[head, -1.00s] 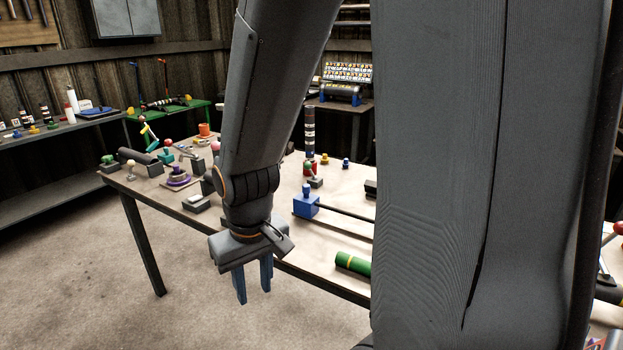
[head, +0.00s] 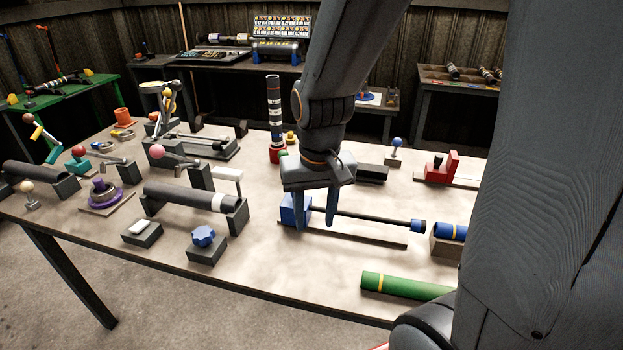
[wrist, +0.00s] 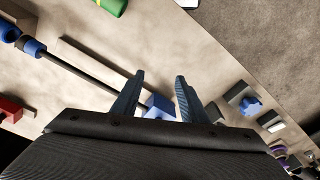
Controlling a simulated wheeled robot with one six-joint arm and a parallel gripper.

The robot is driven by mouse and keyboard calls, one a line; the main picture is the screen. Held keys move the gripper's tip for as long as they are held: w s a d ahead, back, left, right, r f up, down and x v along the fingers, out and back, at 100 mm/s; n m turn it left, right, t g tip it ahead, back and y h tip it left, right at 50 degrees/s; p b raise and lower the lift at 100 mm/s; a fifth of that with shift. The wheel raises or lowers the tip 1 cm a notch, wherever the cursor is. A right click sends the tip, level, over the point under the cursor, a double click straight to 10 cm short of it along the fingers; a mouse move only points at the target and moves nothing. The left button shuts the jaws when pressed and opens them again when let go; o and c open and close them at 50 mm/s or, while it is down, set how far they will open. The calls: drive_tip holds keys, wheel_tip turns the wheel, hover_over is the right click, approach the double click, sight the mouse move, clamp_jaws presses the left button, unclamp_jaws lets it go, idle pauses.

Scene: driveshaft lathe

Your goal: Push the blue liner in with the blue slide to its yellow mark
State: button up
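The blue slide (head: 292,210) is a blue block on a narrow rail (head: 370,236). A dark rod (head: 365,217) runs right from it to a dark blue tip (head: 418,226). The blue liner (head: 449,231), with a yellow band, lies at the right of that tip, apart from it, on a brown block. My arm hides its right end. My gripper (head: 315,222) is open, fingers down, in front of the slide in the head view. In the wrist view the slide (wrist: 159,106) shows beyond and between the open fingers (wrist: 160,75). I cannot tell whether they touch it.
A green tube (head: 405,286) with a yellow band lies near the table's front edge. A blue knob (head: 204,237) and a grey roller (head: 185,196) stand to the left. A red block (head: 441,168) is at the back right. The tabletop between the rail and green tube is clear.

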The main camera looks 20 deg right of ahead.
drive_tip(key=w+r+m+b, duration=0.1)
drive_tip(key=w+m, duration=0.1)
drive_tip(key=w, duration=0.2)
drive_tip(key=w+r+m+b, duration=0.1)
drive_tip(key=w+r+m, duration=0.1)
drive_tip(key=w, duration=0.3)
drive_tip(key=w+r+m+g+b, duration=0.1)
drive_tip(key=w+r+m, duration=0.1)
drive_tip(key=w+m, duration=0.2)
drive_tip(key=shift+w+d, duration=0.3)
drive_tip(key=shift+w, duration=0.15)
drive_tip(key=shift+f+p, duration=0.55)
drive_tip(key=shift+f, duration=3.2)
clamp_jaws()
